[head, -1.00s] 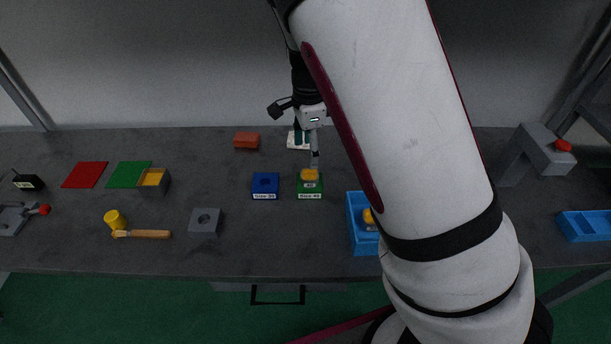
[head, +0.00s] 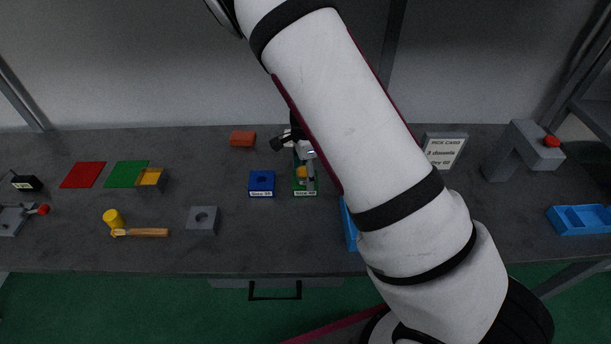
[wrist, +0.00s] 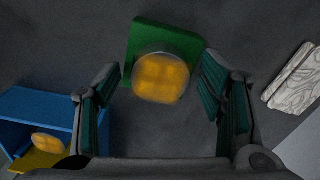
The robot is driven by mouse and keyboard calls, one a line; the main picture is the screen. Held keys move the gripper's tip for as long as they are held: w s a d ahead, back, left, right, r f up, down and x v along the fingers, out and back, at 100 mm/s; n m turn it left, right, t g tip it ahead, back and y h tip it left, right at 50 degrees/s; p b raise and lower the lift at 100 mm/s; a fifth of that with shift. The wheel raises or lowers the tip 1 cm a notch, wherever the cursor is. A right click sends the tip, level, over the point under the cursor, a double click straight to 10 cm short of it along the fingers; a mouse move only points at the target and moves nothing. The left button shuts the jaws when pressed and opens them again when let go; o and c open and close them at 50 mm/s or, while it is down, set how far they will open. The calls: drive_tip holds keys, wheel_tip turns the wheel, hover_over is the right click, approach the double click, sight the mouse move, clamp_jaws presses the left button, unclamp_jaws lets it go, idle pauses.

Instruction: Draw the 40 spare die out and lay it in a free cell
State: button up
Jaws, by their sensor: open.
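The spare die with a round yellow top (head: 301,172) stands in the green holder (head: 306,193), whose label seems to read Size 40. In the wrist view the yellow top (wrist: 160,78) lies between the fingers of my gripper (wrist: 160,95), with the green holder (wrist: 165,30) beneath it. My gripper (head: 309,172) is open, its fingers apart on either side of the die, with visible gaps. A blue tray (head: 350,230) is mostly hidden behind my arm. The wrist view shows part of the tray (wrist: 35,105), with a yellow-topped piece (wrist: 47,143) in it.
A blue holder (head: 262,190) stands just left of the green one. A grey block with a hole (head: 202,221), a wooden-handled tool (head: 145,232) and a yellow cylinder (head: 113,218) lie further left. A pick card (head: 444,150), grey press (head: 525,150) and blue divided tray (head: 582,219) are right.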

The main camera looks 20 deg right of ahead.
clamp_jaws()
drive_tip(key=shift+r, duration=0.1)
drive_tip(key=shift+w+r, duration=0.1)
drive_tip(key=shift+r, duration=0.75)
drive_tip(key=shift+s+r+b, duration=0.2)
drive_tip(key=shift+r+b, duration=0.2)
drive_tip(key=shift+r, duration=0.55)
drive_tip(key=s+d+r+p, duration=0.1)
drive_tip(key=s+r+p, duration=0.2)
drive_tip(key=s, duration=1.2)
drive_tip(key=shift+s+d+r, duration=0.35)
drive_tip(key=shift+s+r, duration=0.05)
drive_tip(key=shift+r, duration=0.25)
